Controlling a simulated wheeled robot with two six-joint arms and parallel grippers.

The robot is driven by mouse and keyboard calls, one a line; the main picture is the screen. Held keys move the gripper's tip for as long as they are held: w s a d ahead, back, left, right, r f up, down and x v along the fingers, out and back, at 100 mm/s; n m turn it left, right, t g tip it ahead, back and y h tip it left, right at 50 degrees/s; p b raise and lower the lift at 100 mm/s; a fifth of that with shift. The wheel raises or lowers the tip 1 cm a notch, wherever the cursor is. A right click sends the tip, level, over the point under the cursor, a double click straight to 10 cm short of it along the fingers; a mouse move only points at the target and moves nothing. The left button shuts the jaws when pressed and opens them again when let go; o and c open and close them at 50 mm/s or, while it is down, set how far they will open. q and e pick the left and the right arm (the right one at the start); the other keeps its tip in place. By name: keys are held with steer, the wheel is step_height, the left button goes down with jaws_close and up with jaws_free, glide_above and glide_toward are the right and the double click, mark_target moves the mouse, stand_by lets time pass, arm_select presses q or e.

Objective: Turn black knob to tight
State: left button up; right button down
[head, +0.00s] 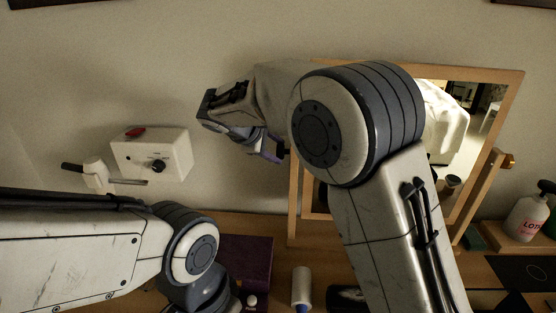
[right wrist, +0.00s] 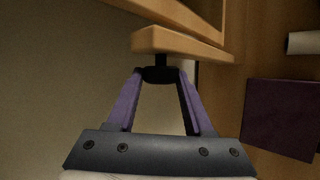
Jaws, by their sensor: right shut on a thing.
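The black knob (right wrist: 160,75) sits on a short dark shaft at the wooden mirror stand's post (right wrist: 180,43). In the right wrist view, my right gripper (right wrist: 160,76) has its two purple fingers shut on the knob, one on each side. In the head view, the right gripper (head: 273,154) is at the left side of the mirror stand (head: 293,200), and the knob is hidden there. The fingers cover part of the knob, and no tightness mark can be read. My left arm comes in at the lower left; its gripper does not show.
A white wall box (head: 180,150) with a black dial (head: 158,166) and red switch (head: 135,132) is at left. Bare wall lies above.

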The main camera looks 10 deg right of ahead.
steer(key=shift+s+a+f, duration=0.1)
steer(key=shift+f, duration=0.05)
stand_by(0.3)
steer(key=shift+c, duration=1.5)
jaws_free()
steer(key=b+v, duration=0.1)
steer(key=v, duration=0.9)
steer(key=shift+r+b, duration=0.25)
steer(key=shift+b, duration=0.05)
steer(key=shift+s, duration=0.2)
